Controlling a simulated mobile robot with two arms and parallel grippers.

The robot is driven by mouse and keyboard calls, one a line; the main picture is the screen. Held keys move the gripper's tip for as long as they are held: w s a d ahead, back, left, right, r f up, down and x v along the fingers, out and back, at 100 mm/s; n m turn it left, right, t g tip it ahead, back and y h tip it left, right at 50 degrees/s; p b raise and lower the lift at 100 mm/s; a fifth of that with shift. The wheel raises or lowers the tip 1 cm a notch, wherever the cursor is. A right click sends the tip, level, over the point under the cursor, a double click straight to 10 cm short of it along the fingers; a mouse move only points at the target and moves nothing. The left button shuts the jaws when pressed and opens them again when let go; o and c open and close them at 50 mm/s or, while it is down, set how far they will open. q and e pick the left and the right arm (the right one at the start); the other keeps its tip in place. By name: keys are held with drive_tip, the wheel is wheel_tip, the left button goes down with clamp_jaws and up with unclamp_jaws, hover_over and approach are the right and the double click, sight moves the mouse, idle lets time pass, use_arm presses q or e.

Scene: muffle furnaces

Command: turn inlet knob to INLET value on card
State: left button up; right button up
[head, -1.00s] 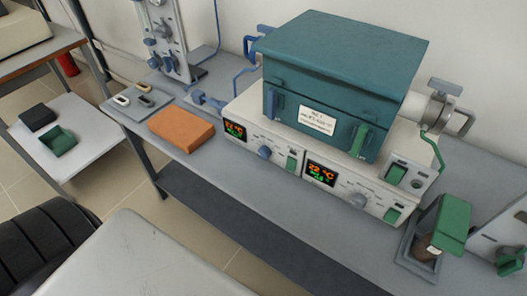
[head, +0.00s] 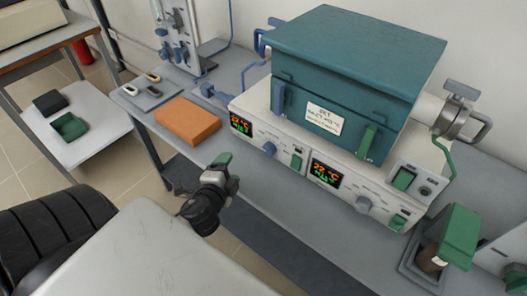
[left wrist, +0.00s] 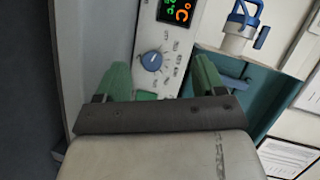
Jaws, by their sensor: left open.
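The teal furnace (head: 355,60) stands on a pale base with two control panels. A blue knob (head: 270,149) is on the left panel, beside a lit display (head: 241,125). A blue-grey knob (head: 363,204) is on the right panel, beside another display (head: 326,174). The white card (head: 324,119) is on the furnace front; its print is too small to read surely. My left gripper (head: 222,161) is in front of the left panel, open and empty. In the left wrist view, a blue knob (left wrist: 151,61) shows between its green fingers (left wrist: 162,80), apart from them. My right gripper is out of view.
An orange block (head: 187,121) lies on the bench left of the furnace. Blue piping and a gauge panel (head: 178,35) stand behind it. A green-topped device (head: 452,237) stands at the right. The bench front edge runs below the panels.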

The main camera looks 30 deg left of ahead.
sight(266, 151)
use_arm(q)
drive_tip(key=w+m+h, duration=0.1)
drive_tip(key=m+h, duration=0.2)
drive_tip(key=m, duration=0.2)
drive_tip(key=w+r+m+h, duration=0.1)
drive_tip(key=m+h, duration=0.2)
drive_tip(key=m, duration=0.3)
drive_tip(key=w+m+h, duration=0.1)
drive_tip(key=m+h, duration=0.2)
drive_tip(key=m, duration=0.3)
drive_tip(key=shift+w+a+r, duration=0.1)
drive_tip(key=shift+r, duration=0.15)
drive_tip(key=shift+a+f+m+g+h, duration=0.2)
drive_tip(key=shift+f+m, duration=0.1)
drive_tip(key=shift+m, duration=0.3)
drive_tip(key=shift+a+f+m+g+h, duration=0.1)
drive_tip(key=shift+f+m+g, duration=0.15)
drive_tip(key=shift+m, duration=0.35)
drive_tip(key=shift+w+d+f, duration=0.1)
drive_tip(key=x, duration=1)
drive_tip(key=shift+w+d+f, duration=0.1)
drive_tip(key=shift+d, duration=0.05)
